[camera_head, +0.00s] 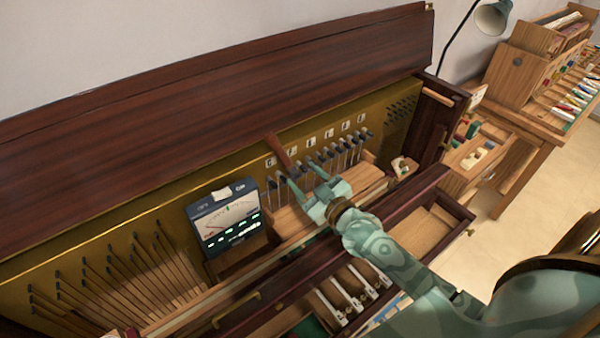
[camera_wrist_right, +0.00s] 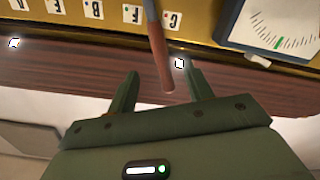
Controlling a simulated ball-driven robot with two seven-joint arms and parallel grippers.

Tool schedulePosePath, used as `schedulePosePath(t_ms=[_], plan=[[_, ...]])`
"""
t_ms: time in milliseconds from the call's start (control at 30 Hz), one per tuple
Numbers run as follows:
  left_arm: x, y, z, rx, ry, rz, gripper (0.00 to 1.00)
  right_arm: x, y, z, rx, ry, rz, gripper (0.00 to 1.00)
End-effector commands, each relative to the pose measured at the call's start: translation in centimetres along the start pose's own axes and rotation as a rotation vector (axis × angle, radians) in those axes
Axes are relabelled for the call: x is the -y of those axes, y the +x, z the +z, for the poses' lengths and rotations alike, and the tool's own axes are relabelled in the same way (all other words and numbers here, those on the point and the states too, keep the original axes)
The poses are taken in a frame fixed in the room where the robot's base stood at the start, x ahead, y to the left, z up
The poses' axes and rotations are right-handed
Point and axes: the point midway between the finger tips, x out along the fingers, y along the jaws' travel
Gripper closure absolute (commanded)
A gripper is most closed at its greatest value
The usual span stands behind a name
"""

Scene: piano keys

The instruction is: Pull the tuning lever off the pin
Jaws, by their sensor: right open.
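The tuning lever (camera_head: 279,152) has a reddish-brown handle and stands tilted at the left end of the row of dark-topped tuning pins (camera_head: 340,150), by the C label. Its seat on the pin is hidden in the head view. In the right wrist view, the lever's handle (camera_wrist_right: 161,58) hangs between the fingertips, with a greyish shaft above it. My right gripper (camera_head: 301,174) is open, its two green fingers close to the handle; I cannot tell whether they touch it. It also shows in the right wrist view (camera_wrist_right: 160,74). My left gripper is not in view.
A tuner with a dial (camera_head: 228,218) stands left of my right gripper. The dark piano lid (camera_head: 200,80) rises behind the pins. An open drawer (camera_head: 437,228) and several white-ended hammers (camera_head: 365,283) lie in front. A wooden workbench (camera_head: 530,120) stands at right.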

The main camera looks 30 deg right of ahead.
Motion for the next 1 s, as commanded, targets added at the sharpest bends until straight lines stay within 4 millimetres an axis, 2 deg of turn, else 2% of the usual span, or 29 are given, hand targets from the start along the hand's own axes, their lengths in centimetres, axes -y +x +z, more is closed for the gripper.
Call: schedulePosePath(t_ms=[100,233,367,533,700,1000], plan=[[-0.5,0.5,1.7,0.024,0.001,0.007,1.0,0.0,1.4,0.2,-0.002,0.002,0.003,0.49],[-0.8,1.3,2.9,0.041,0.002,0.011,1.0,0.1,3.4,0.2,-0.002,0.002,0.003,0.49],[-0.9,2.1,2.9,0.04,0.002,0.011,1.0,0.0,5.4,0.2,-0.001,0.001,0.003,0.49],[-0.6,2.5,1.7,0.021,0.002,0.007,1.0,0.0,7.4,0.1,-0.001,0.002,0.001,0.49],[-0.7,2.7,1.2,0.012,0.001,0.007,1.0,0.0,8.3,0.0,0.0,0.0,0.0,0.49],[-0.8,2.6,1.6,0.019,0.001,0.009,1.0,0.0,8.4,0.0,0.0,0.001,0.0,0.49]])
